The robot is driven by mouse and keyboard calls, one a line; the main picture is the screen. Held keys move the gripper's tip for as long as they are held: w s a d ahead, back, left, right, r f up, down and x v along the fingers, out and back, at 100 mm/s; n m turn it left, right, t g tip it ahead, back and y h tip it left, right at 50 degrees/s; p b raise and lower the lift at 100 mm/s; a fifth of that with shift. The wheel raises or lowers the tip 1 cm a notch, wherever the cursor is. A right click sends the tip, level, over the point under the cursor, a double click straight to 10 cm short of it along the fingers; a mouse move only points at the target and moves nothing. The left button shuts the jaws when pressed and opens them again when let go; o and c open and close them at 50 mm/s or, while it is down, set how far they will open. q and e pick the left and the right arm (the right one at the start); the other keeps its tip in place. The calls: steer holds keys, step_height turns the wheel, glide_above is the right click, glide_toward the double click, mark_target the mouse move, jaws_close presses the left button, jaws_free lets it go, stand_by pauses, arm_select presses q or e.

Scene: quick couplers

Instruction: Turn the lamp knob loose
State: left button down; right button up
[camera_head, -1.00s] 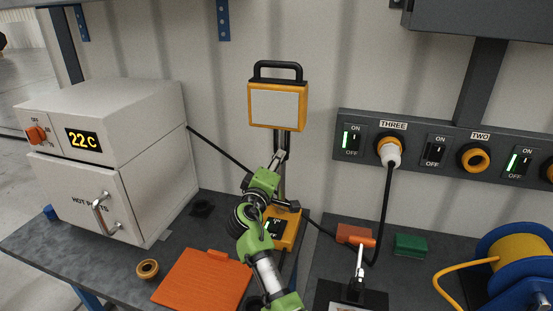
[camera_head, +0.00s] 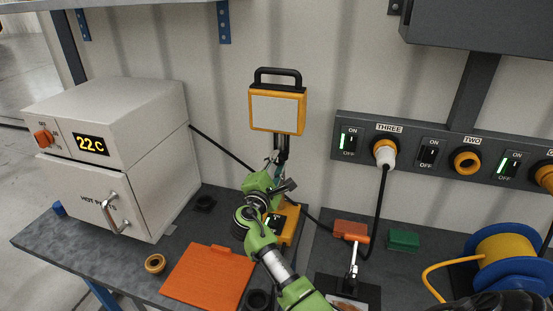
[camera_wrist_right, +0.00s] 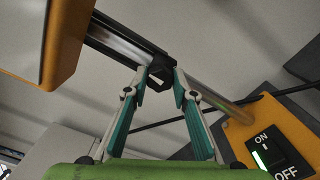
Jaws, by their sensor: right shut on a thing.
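The lamp (camera_head: 277,108) has a yellow-framed pale panel and a black handle. It stands upright on a dark post at the back of the bench. Its yellow base (camera_head: 291,226) carries an on/off switch, which also shows in the right wrist view (camera_wrist_right: 279,151) with a green light at its side. My right gripper (camera_head: 276,160) reaches up to the post just below the lamp panel. In the right wrist view its two fingertips (camera_wrist_right: 159,80) are shut on the dark lamp knob (camera_wrist_right: 157,74) at the post. My arm hides part of the base. My left gripper is not in view.
A white oven (camera_head: 110,160) reading 22 C stands at left. An orange board (camera_head: 208,277) and a yellow ring (camera_head: 155,264) lie in front. A wall socket strip (camera_head: 430,153) with a plugged cable, a toggle clamp (camera_head: 353,268) and a cable reel (camera_head: 505,250) are at right.

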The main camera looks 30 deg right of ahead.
steer(key=shift+r+n, duration=0.2)
steer(key=shift+n, duration=0.3)
steer(key=shift+d+p, duration=0.1)
steer(key=shift+p, duration=0.2)
steer(key=o, duration=1.1)
steer(key=shift+f, duration=0.15)
steer(key=v, duration=1.2)
steer(key=shift+w, duration=0.1)
steer(key=shift+f, duration=0.1)
